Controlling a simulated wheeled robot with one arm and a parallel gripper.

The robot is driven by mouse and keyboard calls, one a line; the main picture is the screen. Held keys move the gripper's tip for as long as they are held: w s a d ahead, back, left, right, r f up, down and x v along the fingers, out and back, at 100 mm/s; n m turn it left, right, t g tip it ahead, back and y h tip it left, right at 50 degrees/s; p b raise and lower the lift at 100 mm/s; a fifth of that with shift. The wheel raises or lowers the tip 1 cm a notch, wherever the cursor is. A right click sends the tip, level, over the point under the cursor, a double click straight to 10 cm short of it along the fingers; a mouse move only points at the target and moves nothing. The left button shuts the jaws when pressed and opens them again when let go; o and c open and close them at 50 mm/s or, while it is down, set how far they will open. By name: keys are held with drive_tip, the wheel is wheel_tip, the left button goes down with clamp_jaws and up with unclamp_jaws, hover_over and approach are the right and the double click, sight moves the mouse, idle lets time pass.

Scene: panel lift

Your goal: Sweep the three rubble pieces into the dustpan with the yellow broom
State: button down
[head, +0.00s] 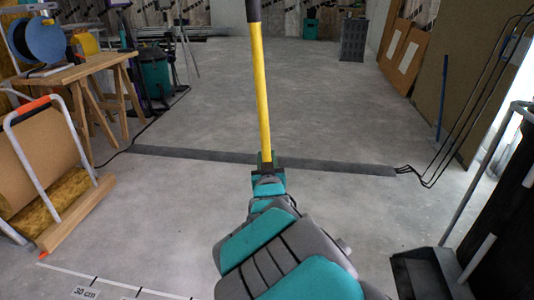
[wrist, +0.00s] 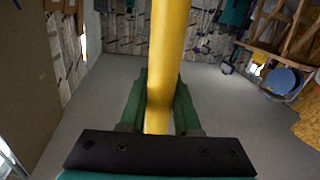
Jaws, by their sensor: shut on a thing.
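My gripper (head: 267,162) is shut on the yellow handle of the broom (head: 259,95). The handle rises nearly upright from the jaws, and its dark upper part reaches the top edge of the head view. In the wrist view the broom handle (wrist: 167,50) passes between the green fingers of my gripper (wrist: 161,105). The broom's head is not visible. A dark grey open-topped thing that looks like the dustpan (head: 424,274) is at the lower right of the head view, cut off by the bottom edge. I see no rubble pieces in either view.
A dark cable strip (head: 330,164) crosses the floor. A wooden trestle table (head: 75,72) and a cart with panels (head: 50,170) stand at left. A black bin-like thing (head: 505,215) with a grey rail is at right. The middle floor is clear.

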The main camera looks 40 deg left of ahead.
drive_tip(key=shift+f, duration=0.35)
drive_tip(key=shift+w+d+r+p, duration=0.2)
drive_tip(key=shift+w+d+p, duration=0.9)
drive_tip(key=shift+w+d, duration=5)
drive_tip(key=shift+w+d+r+p, duration=0.2)
drive_tip(key=shift+w+d+p, duration=0.9)
drive_tip(key=shift+w+d, duration=5)
drive_tip(key=shift+w+d+r+p, duration=0.2)
drive_tip(key=shift+w+d+p, duration=1.6)
drive_tip(key=shift+d, duration=7.8)
drive_tip(key=s+a+r, duration=0.6)
drive_tip(key=a, duration=0.5)
drive_tip(key=shift+r, duration=0.4)
drive_tip(key=shift+a, duration=0.1)
